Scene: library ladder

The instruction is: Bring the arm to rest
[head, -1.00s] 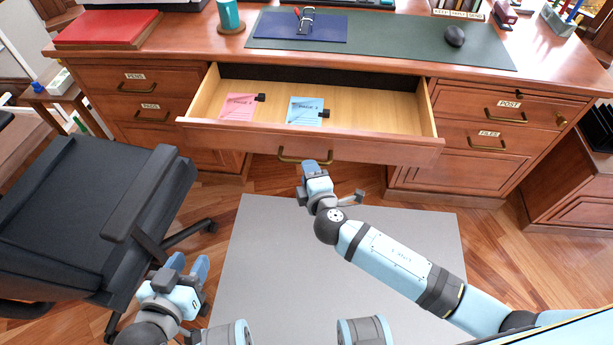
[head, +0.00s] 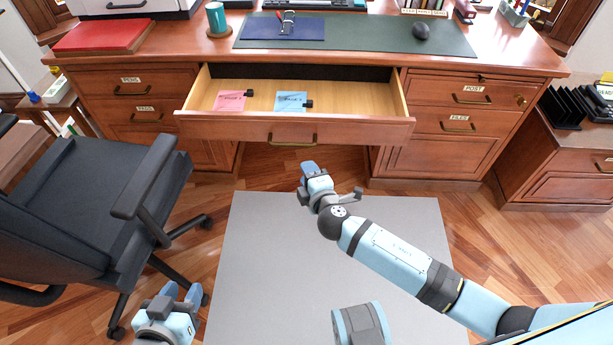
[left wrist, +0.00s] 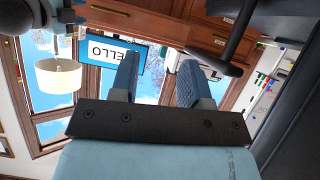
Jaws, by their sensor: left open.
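My left gripper (head: 181,293) is at the bottom left of the head view, low over the floor between the chair and the mat. Its two blue fingers are apart, and the left wrist view (left wrist: 160,65) shows nothing held between them. My right gripper (head: 309,170) is in front of the open drawer (head: 290,133), above the mat's far edge in the picture. It looks apart from the drawer handle. Its fingers overlap, so their opening is unclear.
The black chair (head: 80,205) stands close to my left gripper. The pulled-out drawer holds a pink card (head: 230,101) and a blue card (head: 290,101). The grey mat (head: 270,270) is bare. A desk (head: 330,50) spans the back.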

